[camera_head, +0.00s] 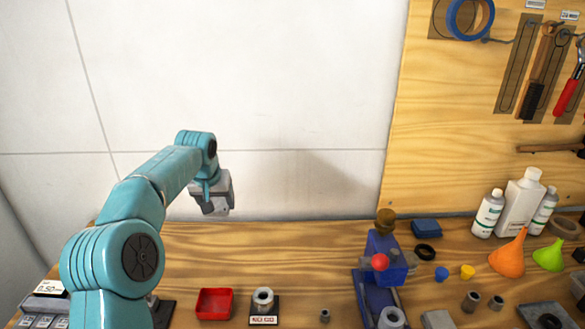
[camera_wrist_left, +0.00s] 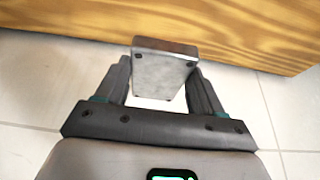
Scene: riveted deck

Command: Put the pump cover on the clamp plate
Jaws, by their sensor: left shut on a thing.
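My left gripper (camera_head: 212,195) is raised in front of the pale wall, above the back left of the bench. In the left wrist view its two dark fingers (camera_wrist_left: 163,88) are shut on a grey metal block with small dark holes at its corners, which looks like the pump cover (camera_wrist_left: 165,68). In the head view the held part is hard to tell from the gripper. I cannot tell for sure which thing is the clamp plate; a dark flat plate (camera_head: 537,311) lies at the front right of the bench. My right gripper is not in view.
On the wooden bench stand a red tray (camera_head: 213,291), a metal bushing on a labelled base (camera_head: 263,298), a blue fixture with a red knob (camera_head: 381,248), an orange funnel (camera_head: 508,258) and white bottles (camera_head: 520,203). Tools hang on the board. The bench's back left is clear.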

